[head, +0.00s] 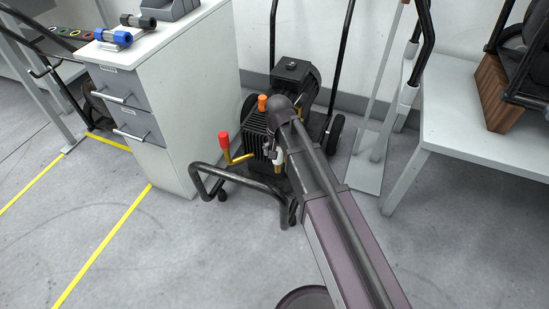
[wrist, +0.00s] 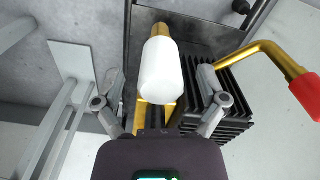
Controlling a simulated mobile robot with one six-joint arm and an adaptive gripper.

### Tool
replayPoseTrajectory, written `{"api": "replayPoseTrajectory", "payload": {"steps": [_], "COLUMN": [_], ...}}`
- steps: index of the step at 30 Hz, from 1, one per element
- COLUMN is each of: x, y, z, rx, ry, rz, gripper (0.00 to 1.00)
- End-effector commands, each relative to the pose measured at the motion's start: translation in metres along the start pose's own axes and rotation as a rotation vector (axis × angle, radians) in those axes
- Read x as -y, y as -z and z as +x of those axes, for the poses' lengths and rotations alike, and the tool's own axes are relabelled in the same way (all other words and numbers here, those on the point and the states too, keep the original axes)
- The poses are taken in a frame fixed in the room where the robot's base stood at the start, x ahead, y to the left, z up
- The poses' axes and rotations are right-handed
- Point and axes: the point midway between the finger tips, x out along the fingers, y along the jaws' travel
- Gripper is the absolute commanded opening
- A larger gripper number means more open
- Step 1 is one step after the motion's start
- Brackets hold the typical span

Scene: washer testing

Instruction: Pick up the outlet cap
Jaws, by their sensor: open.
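A white cap (wrist: 161,72) sits on the end of a brass pipe on the pump (head: 297,76). In the wrist view it lies between the two fingers of my gripper (wrist: 162,88), with a gap on each side. My gripper is open and holds nothing. In the head view the white cap (head: 278,166) shows in part beside my arm. A red cap (wrist: 307,92) sits on a bent brass pipe to the right in the wrist view; it also shows in the head view (head: 223,138). I cannot tell from the pictures which cap is the outlet.
An orange cap (head: 262,102) stands on top of the pump. Black cooling fins (wrist: 222,98) lie close to my right finger. The pump's black tube frame (head: 240,180) surrounds it. A drawer cabinet (head: 185,100) stands left, a white bench (head: 470,120) right.

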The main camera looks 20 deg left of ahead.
Motion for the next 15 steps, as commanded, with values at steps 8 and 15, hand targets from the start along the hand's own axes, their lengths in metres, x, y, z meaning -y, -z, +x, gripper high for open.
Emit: {"api": "replayPoseTrajectory", "payload": {"steps": [8,15], "x": [0.0003,0.0004], "y": [0.0001,0.0001], "z": [0.0162,0.016], "rx": [0.0,0.0], "ry": [0.0,0.0], "rz": [0.0,0.0], "gripper": [0.92,0.92]}}
